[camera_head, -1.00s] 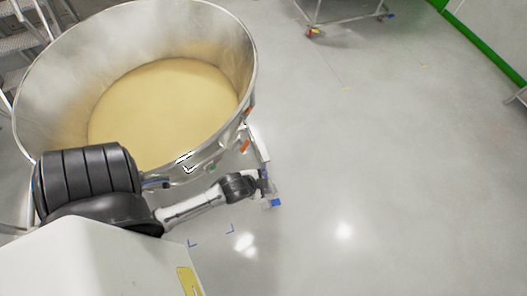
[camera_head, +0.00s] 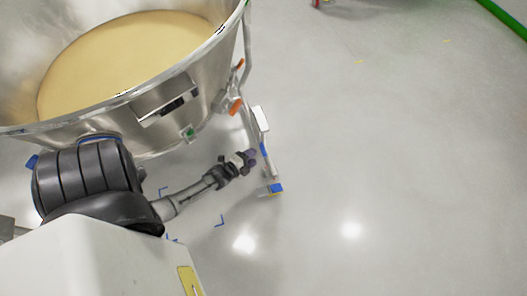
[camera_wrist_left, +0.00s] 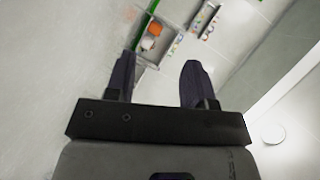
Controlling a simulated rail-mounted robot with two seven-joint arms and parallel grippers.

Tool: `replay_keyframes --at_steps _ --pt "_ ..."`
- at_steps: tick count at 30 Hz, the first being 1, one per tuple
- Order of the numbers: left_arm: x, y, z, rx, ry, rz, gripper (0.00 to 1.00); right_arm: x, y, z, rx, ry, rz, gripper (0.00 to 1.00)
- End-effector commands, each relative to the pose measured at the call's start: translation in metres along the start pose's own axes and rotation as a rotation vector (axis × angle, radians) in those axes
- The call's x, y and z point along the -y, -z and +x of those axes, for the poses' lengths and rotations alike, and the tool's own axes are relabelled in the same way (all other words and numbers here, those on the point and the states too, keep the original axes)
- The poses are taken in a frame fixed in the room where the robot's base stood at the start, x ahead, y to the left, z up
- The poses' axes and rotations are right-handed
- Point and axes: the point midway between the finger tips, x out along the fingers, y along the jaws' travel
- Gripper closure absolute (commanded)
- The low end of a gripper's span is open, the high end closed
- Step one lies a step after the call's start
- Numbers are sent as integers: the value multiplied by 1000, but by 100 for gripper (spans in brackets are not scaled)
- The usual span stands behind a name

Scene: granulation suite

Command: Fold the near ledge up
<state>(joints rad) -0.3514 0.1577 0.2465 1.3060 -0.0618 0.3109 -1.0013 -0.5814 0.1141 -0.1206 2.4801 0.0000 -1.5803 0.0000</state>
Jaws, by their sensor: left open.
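My left gripper (camera_head: 250,157) is in the head view, just beside the bowl stand's leg at the right. Its dark fingers are apart in the left wrist view (camera_wrist_left: 155,82), with nothing between them. A small white panel (camera_head: 261,118) hangs on the stand just above the gripper; I cannot tell whether it is the near ledge. A metal plate with dark slots (camera_head: 168,100) is on the near outer wall of the bowl. I cannot tell whether the gripper touches the stand. My right gripper is not in view.
A large steel bowl (camera_head: 184,118) with pale yellow powder (camera_head: 125,55) stands at upper left. Orange handles (camera_head: 236,106) stick out on its right side. A blue-marked foot (camera_head: 276,188) is below the gripper.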

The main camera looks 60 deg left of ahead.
Motion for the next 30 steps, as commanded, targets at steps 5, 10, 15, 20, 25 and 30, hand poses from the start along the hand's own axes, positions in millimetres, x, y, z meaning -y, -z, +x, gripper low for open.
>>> replay_keyframes --at_steps 5,10,15,20,25,30 --pt "-73 -42 13 -16 101 108 51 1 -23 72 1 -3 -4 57" --pt "-110 -66 15 -25 180 191 51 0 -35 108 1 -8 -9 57" --pt "-132 -80 13 -28 232 246 51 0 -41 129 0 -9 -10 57" --pt "-139 -85 14 -29 258 271 51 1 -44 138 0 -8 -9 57" --pt "-137 -85 28 -30 267 278 51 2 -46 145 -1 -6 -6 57" --pt "-130 -84 58 -31 267 278 51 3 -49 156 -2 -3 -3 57"
